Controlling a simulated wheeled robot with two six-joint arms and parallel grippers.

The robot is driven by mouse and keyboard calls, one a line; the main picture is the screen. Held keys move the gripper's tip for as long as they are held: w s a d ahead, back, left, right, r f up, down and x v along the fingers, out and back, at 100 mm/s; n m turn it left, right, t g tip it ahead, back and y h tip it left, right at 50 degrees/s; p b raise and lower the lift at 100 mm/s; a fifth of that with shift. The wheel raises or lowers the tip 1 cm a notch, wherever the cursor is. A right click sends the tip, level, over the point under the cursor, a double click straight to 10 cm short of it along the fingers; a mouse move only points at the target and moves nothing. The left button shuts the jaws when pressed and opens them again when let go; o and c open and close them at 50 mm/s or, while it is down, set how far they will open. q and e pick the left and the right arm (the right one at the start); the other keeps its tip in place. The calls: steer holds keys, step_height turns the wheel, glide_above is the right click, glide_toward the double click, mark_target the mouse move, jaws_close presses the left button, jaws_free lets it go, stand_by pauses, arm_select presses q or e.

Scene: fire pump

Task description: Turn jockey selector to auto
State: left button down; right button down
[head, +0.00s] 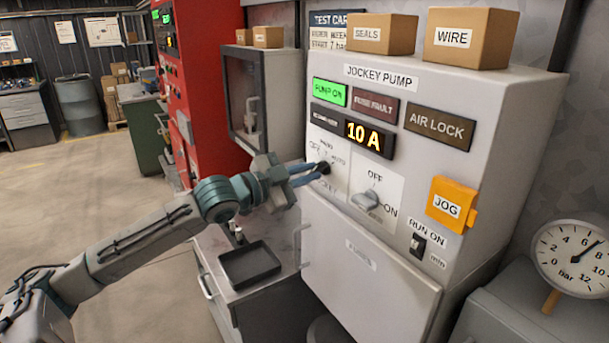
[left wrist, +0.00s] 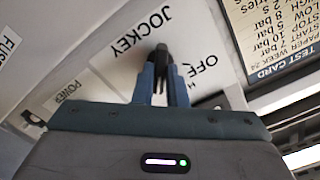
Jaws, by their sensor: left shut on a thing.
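The jockey selector (head: 325,168) is a small black knob on a pale plate of the grey jockey pump cabinet (head: 480,110). Labels for off, hand and auto stand around it, partly covered, with JOCKEY below. My left gripper (head: 312,174) reaches it from the left and is shut on the knob. In the left wrist view the dark selector knob (left wrist: 160,54) shows between the tips of the blue fingers. The fingers hide much of the knob, so I cannot tell which position it points to. My right gripper is not in view.
A grey OFF/ON rotary switch (head: 368,199) sits just right of the selector. Further right are an orange JOG cover (head: 452,204) and a RUN ON rocker (head: 418,243). The lit display (head: 369,137) reads 10 A. A black tray (head: 249,264) lies below my arm.

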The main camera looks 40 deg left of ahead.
arm_select(q)
steer(key=shift+a+r+m, duration=0.1)
steer(key=shift+r+m, duration=0.1)
steer(key=shift+m, duration=0.9)
steer(key=c, duration=1.6)
jaws_free()
steer(key=shift+w, duration=0.1)
steer(key=shift+c, duration=0.2)
steer(key=shift+o, duration=0.9)
steer(key=shift+w+f, duration=0.2)
steer(key=shift+w, duration=0.1)
steer(key=shift+s, duration=0.1)
steer(key=shift+s, duration=0.1)
